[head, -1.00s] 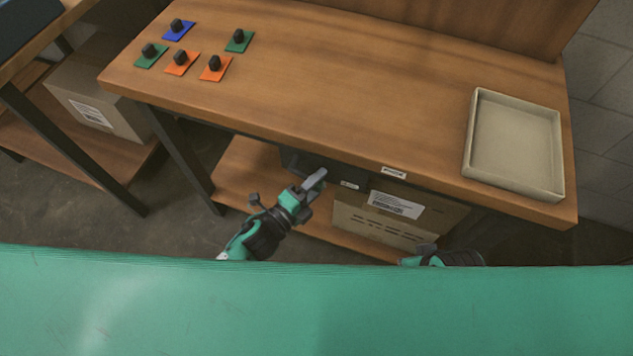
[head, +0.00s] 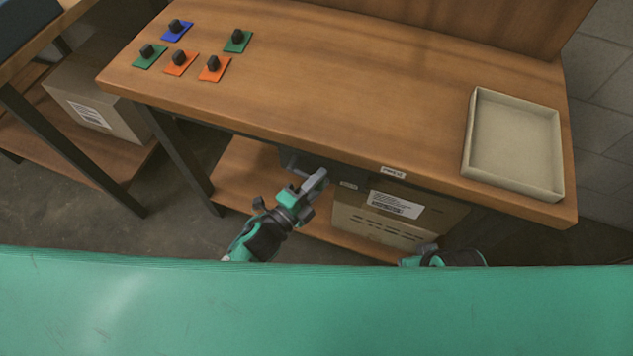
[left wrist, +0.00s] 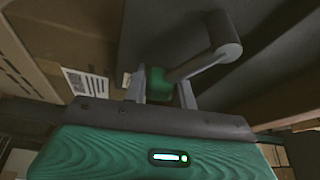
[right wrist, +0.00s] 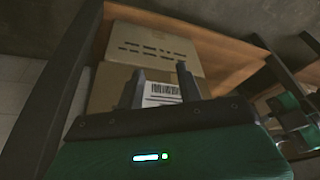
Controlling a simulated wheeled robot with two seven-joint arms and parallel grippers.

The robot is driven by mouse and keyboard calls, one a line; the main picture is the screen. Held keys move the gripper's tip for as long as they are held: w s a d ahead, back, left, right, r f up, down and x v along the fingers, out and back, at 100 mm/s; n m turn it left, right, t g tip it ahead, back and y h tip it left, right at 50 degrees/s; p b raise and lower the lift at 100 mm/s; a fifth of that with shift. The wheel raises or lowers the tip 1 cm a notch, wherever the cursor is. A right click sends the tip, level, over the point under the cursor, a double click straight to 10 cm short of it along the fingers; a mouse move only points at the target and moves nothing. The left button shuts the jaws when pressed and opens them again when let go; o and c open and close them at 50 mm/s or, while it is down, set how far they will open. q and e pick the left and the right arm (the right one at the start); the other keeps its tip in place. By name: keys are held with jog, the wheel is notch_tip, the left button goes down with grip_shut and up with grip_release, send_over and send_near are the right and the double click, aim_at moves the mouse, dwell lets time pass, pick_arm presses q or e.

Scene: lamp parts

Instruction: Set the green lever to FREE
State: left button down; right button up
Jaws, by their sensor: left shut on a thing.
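My left gripper (head: 315,182) is below the front edge of the wooden table in the head view. In the left wrist view my left gripper (left wrist: 161,88) is shut on a green piece, the green lever (left wrist: 158,84), which sits between its fingers. A grey rod with a thick cylindrical end (left wrist: 222,36) shows beside it, and I cannot tell how it joins the lever. A dark housing (head: 292,160) is under the tabletop behind the gripper. My right gripper (right wrist: 160,88) is open and empty, facing a cardboard box.
A white label (head: 393,172) is on the table's front edge; its text is too small to read surely. A cardboard box (head: 375,222) stands on the lower shelf. On the tabletop are several coloured plates with black knobs (head: 179,58) and a beige tray (head: 515,188).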

pick_arm(q)
jog(key=r+n, duration=0.1)
jog(key=n+t, duration=0.1)
jog(key=n, duration=0.1)
jog(key=shift+s+d+r, duration=0.1)
jog(key=shift+d+r, duration=0.1)
jog(key=shift+r, duration=0.2)
jog(key=shift+r+n+t, duration=0.4)
jog(key=shift+n, duration=0.5)
jog(key=shift+r+n+p, duration=0.15)
jog(key=shift+n+p, duration=0.15)
pick_arm(e)
jog(key=shift+f, duration=0.8)
pick_arm(q)
jog(key=c, duration=1.1)
grip_release()
jog(key=shift+r, duration=0.1)
pick_arm(e)
jog(key=shift+r, duration=0.2)
jog(key=shift+w, duration=0.1)
